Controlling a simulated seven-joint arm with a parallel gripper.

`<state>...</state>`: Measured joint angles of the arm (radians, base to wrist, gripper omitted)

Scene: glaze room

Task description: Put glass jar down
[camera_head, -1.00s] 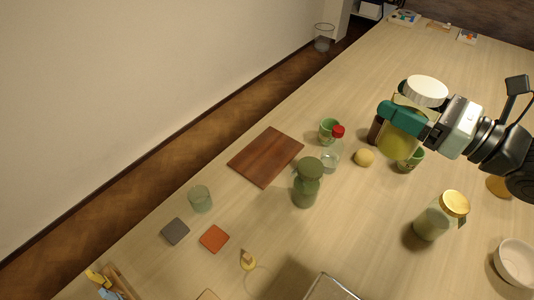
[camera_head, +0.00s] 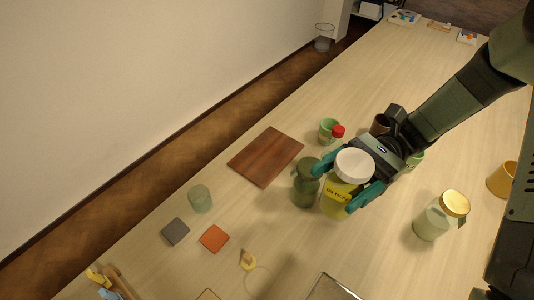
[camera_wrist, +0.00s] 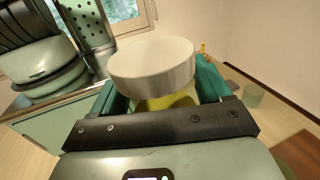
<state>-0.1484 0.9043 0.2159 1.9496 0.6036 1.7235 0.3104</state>
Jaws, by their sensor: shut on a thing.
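A glass jar (camera_head: 338,200) with a white lid and yellowish contents is held upright in my gripper (camera_head: 347,183). Its front carries a yellow label with dark lettering. The teal fingers are shut on it from both sides. In the wrist view the jar's white lid (camera_wrist: 153,66) fills the middle, between the teal fingers. In the head view the jar is just right of a dark green bottle (camera_head: 306,184). I cannot tell whether its base touches the table (camera_head: 290,235).
A brown board (camera_head: 266,157) lies to the left. A gold-lidded jar (camera_head: 440,216) stands to the right. A green glass (camera_head: 200,199), a grey tile (camera_head: 175,231) and an orange tile (camera_head: 214,238) sit at left. Bare table lies in front of the held jar.

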